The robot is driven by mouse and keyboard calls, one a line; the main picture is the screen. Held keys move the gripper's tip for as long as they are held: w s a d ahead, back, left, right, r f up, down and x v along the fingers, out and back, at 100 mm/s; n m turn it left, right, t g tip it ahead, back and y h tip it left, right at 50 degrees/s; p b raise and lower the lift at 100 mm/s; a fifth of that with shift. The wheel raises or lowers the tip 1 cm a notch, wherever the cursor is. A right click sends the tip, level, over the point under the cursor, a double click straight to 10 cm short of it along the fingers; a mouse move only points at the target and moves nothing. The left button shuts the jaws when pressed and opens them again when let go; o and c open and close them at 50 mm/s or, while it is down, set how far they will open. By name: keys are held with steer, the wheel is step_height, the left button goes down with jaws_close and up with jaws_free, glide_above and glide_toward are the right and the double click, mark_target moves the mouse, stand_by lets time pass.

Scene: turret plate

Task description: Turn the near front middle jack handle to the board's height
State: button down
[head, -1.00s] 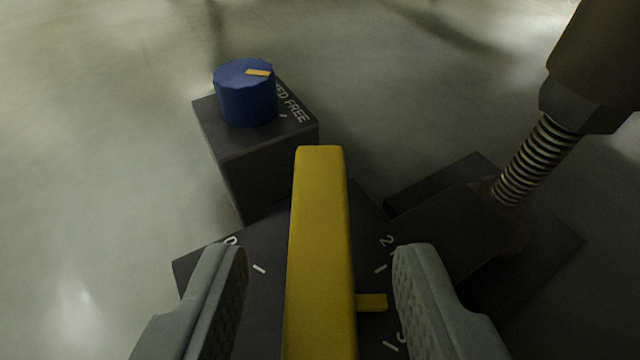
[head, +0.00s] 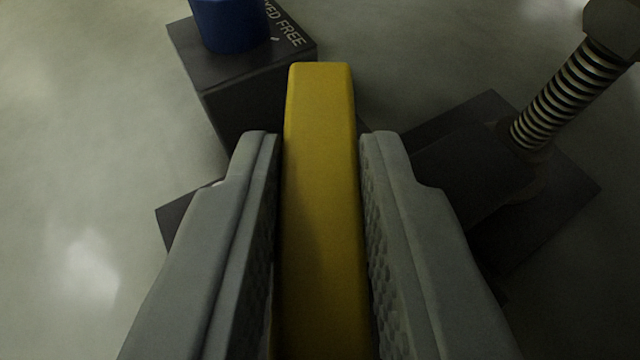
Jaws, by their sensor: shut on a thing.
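The yellow jack handle (head: 320,170) stands as a long bar up the middle of the head view. My gripper (head: 320,150) has one grey finger on each side of it and is shut on it. The handle's far end sticks out beyond the fingertips. The dial plate under the handle shows only as a dark corner (head: 172,215) at the left. Its numbers and pointer are hidden behind my fingers and the handle.
A blue knob (head: 230,25) on a dark box (head: 245,75) lettered "…XED FREE" stands just beyond the handle, cut by the top edge. At right, a threaded screw (head: 565,95) rises from a dark foot plate (head: 555,205). The pale floor (head: 80,120) at left is clear.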

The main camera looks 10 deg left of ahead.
steer(key=shift+a+m+h, duration=0.1)
steer(key=shift+m+h, duration=0.2)
steer(key=shift+a+m+h, duration=0.15)
steer(key=shift+m+h, duration=0.65)
steer(key=shift+h, duration=0.1)
steer(key=shift+a+m+h, duration=0.1)
steer(key=shift+m+h, duration=1.6)
steer(key=shift+h, duration=0.6)
steer(key=c, duration=1.3)
jaws_free()
steer(key=shift+s, duration=0.1)
